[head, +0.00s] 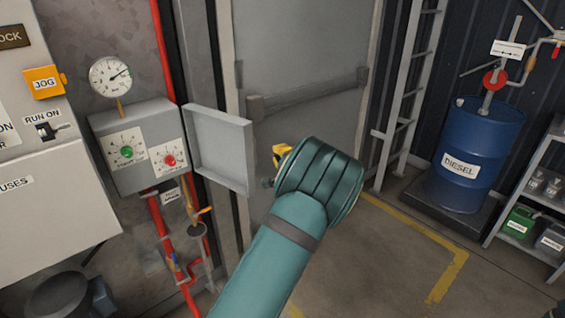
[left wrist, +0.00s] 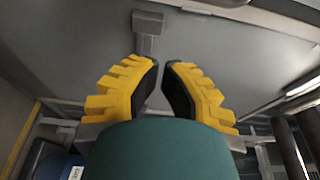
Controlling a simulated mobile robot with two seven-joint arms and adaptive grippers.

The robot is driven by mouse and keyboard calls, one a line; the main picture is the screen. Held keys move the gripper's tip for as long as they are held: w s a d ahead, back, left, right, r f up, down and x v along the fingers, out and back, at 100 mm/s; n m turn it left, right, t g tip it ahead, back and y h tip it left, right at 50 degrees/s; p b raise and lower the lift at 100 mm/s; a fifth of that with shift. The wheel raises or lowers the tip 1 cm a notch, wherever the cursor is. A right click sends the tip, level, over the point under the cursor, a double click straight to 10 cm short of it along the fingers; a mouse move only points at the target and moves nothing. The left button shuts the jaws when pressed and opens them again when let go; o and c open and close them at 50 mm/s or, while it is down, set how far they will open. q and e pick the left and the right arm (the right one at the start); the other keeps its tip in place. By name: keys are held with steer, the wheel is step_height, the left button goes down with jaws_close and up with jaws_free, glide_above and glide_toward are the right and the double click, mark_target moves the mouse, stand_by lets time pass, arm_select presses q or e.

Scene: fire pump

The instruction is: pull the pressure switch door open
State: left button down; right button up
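The pressure switch box (head: 133,180) is a grey wall box with a green knob and a red knob on white dials. Its grey door (head: 222,150) stands swung wide open to the right, hinged at the box's right edge, so the dials are exposed. My left gripper (head: 281,153) is to the right of the door, apart from it, mostly hidden behind my teal wrist. In the left wrist view its yellow fingers (left wrist: 163,66) have a narrow gap between their tips, with nothing between them. My right gripper is in neither view.
A pressure gauge (head: 110,77) sits above the box and red pipes (head: 163,240) run beside and below it. A room door with a push bar (head: 310,92) is behind my gripper. A ladder (head: 408,100) and blue diesel drum (head: 470,155) stand right. The floor between is clear.

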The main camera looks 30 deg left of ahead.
arm_select(q)
steer(key=a+b, duration=0.1)
steer(key=a, duration=0.1)
steer(key=s+a, duration=0.1)
steer(key=a, duration=0.2)
steer(key=shift+b, duration=0.35)
stand_by(0.3)
